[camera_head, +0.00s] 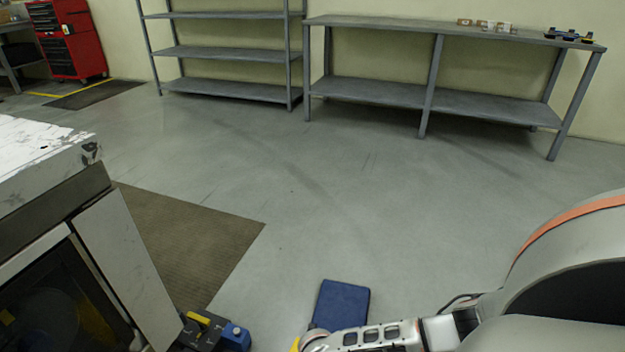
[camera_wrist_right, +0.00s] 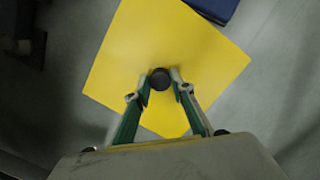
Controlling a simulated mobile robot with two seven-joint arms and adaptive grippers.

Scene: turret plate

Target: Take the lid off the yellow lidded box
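The yellow lid (camera_wrist_right: 200,50) of the lidded box fills the middle of the right wrist view, seen from above and turned at an angle. A dark round knob (camera_wrist_right: 160,79) stands on it. My right gripper (camera_wrist_right: 161,75) has its two fingertips on either side of the knob, drawn in to about its width, and looks shut on it. The lid hides the box body, so I cannot tell whether the lid is raised. In the head view only a yellow sliver (camera_head: 295,345) shows at the bottom edge, beside my right arm. My left gripper is not in view.
A dark blue flat-topped object (camera_head: 340,305) lies close to the yellow sliver. A yellow, black and blue item (camera_head: 205,332) is to its left, beside a white-topped machine (camera_head: 50,165). Shelves (camera_head: 225,52) and a bench (camera_head: 450,30) stand far back; the floor between is clear.

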